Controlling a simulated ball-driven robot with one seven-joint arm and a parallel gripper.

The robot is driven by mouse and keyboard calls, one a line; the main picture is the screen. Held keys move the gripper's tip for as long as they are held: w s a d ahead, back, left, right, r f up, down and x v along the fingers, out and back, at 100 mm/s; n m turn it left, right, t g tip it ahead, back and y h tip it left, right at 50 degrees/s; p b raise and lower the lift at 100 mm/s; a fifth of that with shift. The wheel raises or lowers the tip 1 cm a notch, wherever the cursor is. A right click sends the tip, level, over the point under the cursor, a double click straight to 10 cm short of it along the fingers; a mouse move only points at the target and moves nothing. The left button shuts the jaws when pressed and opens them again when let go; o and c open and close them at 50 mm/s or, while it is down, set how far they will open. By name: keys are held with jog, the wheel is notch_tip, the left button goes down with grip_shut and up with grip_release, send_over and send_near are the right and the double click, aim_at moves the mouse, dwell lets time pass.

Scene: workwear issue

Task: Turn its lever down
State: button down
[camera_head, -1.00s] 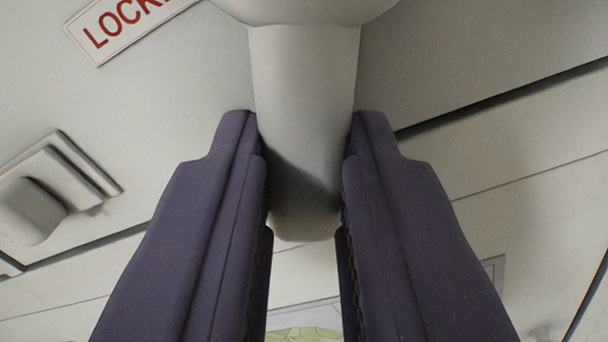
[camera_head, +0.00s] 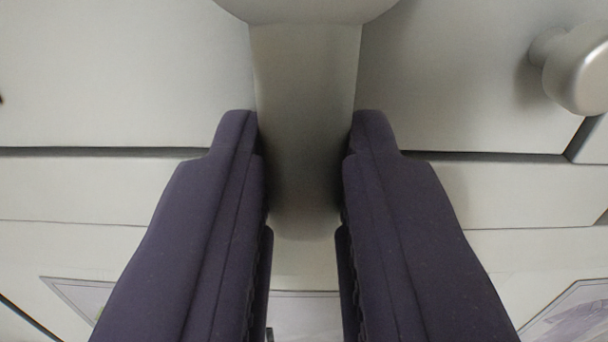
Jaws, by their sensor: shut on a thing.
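A grey lever (camera_head: 305,75) hangs from a rounded hub (camera_head: 305,8) at the top of the picture. It runs straight down the picture between the fingers of my gripper (camera_head: 304,135). My gripper's two dark fingers are shut on the lever, one on each side. The lever's lower end sits between the fingers and is partly in shadow. Most of the hub is cut off by the top edge.
A pale panel (camera_head: 120,75) fills the background, with a dark horizontal gap (camera_head: 100,152) below it. A rounded grey knob (camera_head: 580,75) sticks out at the upper right. Framed pictures or labels (camera_head: 575,318) show at the bottom.

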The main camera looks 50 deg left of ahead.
jog(key=shift+f, duration=0.1)
jog(key=c, duration=1)
grip_release()
jog(key=b+v, duration=0.2)
jog(key=v, duration=0.5)
jog(key=shift+s+d, duration=0.2)
jog(key=shift+d, duration=0.15)
